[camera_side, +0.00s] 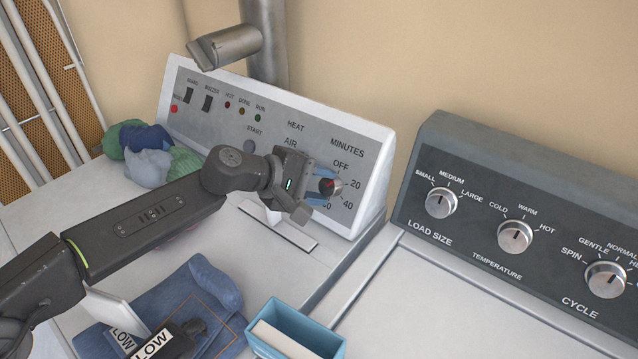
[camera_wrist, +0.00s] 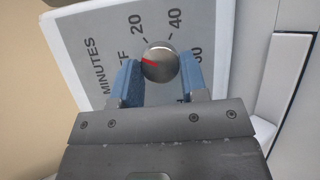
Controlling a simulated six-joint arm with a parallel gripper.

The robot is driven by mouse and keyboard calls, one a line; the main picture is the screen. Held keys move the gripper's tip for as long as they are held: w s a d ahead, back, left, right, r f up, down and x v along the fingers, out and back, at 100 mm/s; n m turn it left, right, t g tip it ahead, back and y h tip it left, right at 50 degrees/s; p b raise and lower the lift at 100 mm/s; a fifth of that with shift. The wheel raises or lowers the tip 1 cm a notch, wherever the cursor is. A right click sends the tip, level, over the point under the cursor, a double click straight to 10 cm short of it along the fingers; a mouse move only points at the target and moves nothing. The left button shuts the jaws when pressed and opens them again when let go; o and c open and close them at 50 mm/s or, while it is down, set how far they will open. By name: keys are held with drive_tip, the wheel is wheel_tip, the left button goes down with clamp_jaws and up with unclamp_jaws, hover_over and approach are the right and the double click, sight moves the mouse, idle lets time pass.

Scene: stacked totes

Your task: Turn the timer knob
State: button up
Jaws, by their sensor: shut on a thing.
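The timer knob (camera_wrist: 160,64) is a round silver dial with a red pointer mark, under the MINUTES label on the dryer's control panel (camera_side: 362,135). In the wrist view the red mark points left and slightly up, roughly toward the partly covered OFF label. My gripper (camera_wrist: 160,72) has its two blue fingers on opposite sides of the knob, shut on it. In the side view my gripper (camera_side: 325,186) reaches the panel from the left, and its fingers partly hide the knob (camera_side: 338,187) and nearby numbers.
A washer panel (camera_side: 465,155) with several knobs stands at the right. A blue bin (camera_side: 270,340) and folded blue cloth (camera_side: 200,290) lie in front, with LOW labels (camera_side: 152,345) nearby. Bundled cloths (camera_side: 150,155) sit at the left. A grey pipe (camera_side: 265,50) rises behind.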

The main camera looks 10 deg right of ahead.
drive_tip(key=o, duration=0.9)
drive_tip(key=shift+r, duration=0.1)
drive_tip(key=shift+s+a+r, duration=0.1)
drive_tip(key=shift+a+r, duration=0.2)
drive_tip(key=shift+a, duration=0.1)
drive_tip(key=v, duration=1.2)
drive_tip(key=shift+s+a, duration=0.15)
drive_tip(key=shift+a, duration=0.25)
